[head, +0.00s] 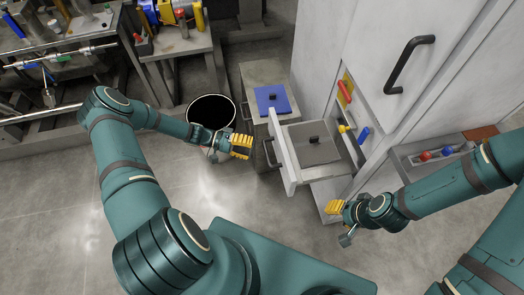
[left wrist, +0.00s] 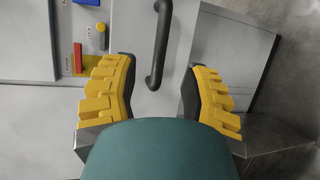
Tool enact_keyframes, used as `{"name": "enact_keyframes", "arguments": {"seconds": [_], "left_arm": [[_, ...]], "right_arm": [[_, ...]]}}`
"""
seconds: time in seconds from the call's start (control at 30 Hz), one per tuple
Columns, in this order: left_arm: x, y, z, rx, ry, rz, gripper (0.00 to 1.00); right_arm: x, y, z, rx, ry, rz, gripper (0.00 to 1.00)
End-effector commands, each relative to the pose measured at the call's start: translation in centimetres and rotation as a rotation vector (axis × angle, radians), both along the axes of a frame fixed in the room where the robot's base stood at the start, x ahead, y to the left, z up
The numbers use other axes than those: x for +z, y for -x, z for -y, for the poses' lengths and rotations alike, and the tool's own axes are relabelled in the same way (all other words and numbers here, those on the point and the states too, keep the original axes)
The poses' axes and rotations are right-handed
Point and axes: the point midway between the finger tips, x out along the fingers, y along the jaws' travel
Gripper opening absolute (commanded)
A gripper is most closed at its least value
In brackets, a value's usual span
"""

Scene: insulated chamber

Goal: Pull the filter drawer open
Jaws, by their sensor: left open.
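The filter drawer's white front (head: 283,160) stands out from the white cabinet, so the drawer is partly open. A grey plate (head: 322,153) with a black knob lies in it. Its dark bar handle (head: 268,153) faces my left gripper (head: 240,147). In the left wrist view, the handle (left wrist: 160,45) shows between the spread yellow fingers of my left gripper (left wrist: 157,95), with clear gaps on both sides. I see no contact. My right gripper (head: 336,207) is below and right of the drawer; its finger opening is unclear.
A blue plate (head: 272,99) lies on a grey stand behind the drawer. A black round bin (head: 211,110) stands left of it. A tall cabinet door with a black handle (head: 409,64) rises at right.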

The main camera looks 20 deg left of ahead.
Motion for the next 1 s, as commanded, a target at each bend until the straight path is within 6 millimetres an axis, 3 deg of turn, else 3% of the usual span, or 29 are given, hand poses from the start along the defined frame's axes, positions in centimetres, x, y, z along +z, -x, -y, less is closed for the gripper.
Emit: {"name": "enact_keyframes", "arguments": {"seconds": [0.1,0.3,1.0], "left_arm": [[0.4,0.5,-2.2,0.002,-0.002,-0.001,0.46],[0.7,1.0,-4.3,0.000,-0.001,0.000,0.46],[0.9,1.1,-4.7,-0.001,0.000,-0.001,0.46]], "right_arm": [[0.0,0.0,0.0,0.000,0.000,0.000,0.47],[0.0,0.0,0.0,0.000,0.000,0.000,0.47],[0.0,0.0,0.0,0.000,0.000,0.000,0.47]]}}
